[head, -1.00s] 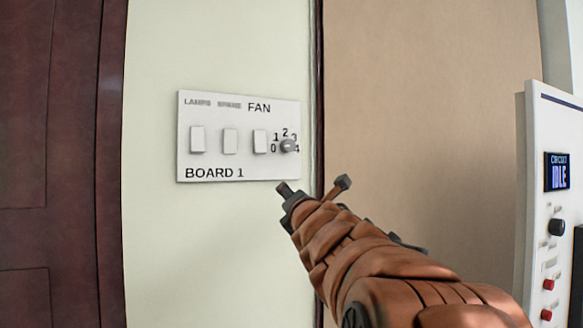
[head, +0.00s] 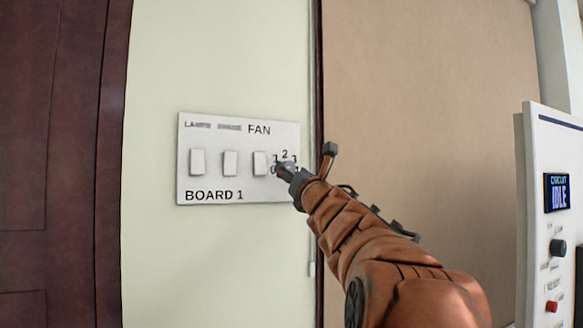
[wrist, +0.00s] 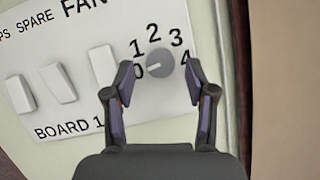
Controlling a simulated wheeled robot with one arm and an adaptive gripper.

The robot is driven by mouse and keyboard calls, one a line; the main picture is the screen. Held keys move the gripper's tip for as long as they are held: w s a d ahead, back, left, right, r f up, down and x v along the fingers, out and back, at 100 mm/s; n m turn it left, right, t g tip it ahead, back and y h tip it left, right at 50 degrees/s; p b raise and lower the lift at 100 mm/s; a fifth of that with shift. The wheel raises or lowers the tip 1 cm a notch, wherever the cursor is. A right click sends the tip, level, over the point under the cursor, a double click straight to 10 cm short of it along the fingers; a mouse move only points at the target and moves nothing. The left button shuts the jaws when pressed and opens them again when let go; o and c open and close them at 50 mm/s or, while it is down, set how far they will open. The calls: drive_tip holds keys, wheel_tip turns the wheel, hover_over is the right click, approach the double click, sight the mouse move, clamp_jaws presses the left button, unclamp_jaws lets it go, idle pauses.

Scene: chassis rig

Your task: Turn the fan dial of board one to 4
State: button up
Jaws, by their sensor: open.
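Board 1 (head: 238,190) is a white panel on the pale green wall, with several rocker switches and the labels LAMPS, SPARE and FAN. The fan dial (wrist: 159,65) is a round grey knob at the board's right end, ringed by the numbers 0 to 4. Its light mark points left, toward the 0. My gripper (wrist: 159,80) is open, with one finger on each side of the dial in the wrist view. I cannot tell whether the fingers touch it. In the head view my gripper (head: 284,172) covers most of the dial.
The fan rocker switch (head: 260,163) sits just left of the dial. A dark wooden door (head: 60,150) stands at the left, and a tan panel (head: 430,100) is right of a dark trim strip. A white circuit panel (head: 540,200) reading IDLE stands at the far right.

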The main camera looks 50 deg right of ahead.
drive_tip(key=shift+x, duration=0.8)
drive_tip(key=shift+f, duration=0.1)
drive_tip(key=shift+c, duration=0.3)
clamp_jaws()
